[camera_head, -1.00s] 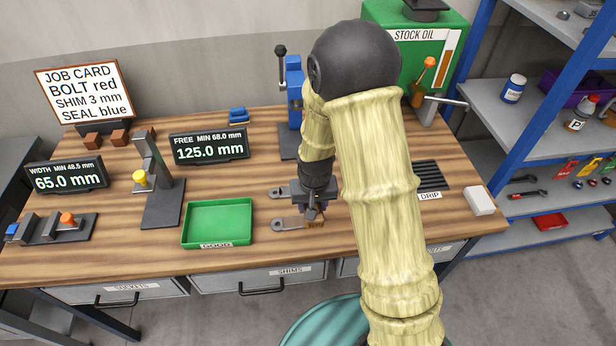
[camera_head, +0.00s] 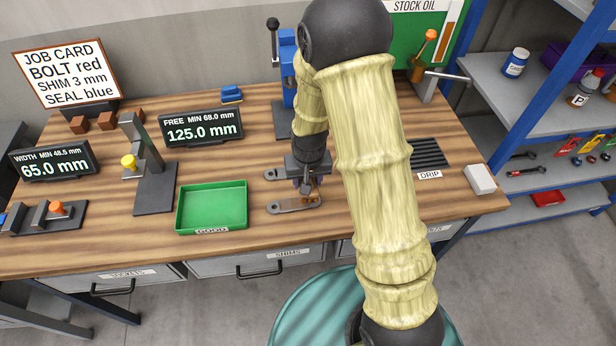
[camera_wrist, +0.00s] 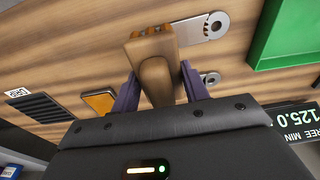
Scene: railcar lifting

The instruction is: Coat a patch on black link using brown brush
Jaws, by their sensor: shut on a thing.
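My gripper (camera_head: 310,183) is shut on the brown brush (camera_wrist: 155,75), which shows large between the two fingers in the wrist view. The far link (camera_head: 276,174) lies partly behind my gripper and shows in the wrist view (camera_wrist: 209,77). I cannot tell which is the black one, nor whether the brush touches the near link.
A green tray (camera_head: 240,207) stands left of the links. A dark drip grate (camera_head: 428,152) and a white block (camera_head: 479,178) lie to the right. A blue press (camera_head: 287,75) stands behind. An orange-topped pad (camera_wrist: 98,101) shows in the wrist view. My arm hides part of the bench.

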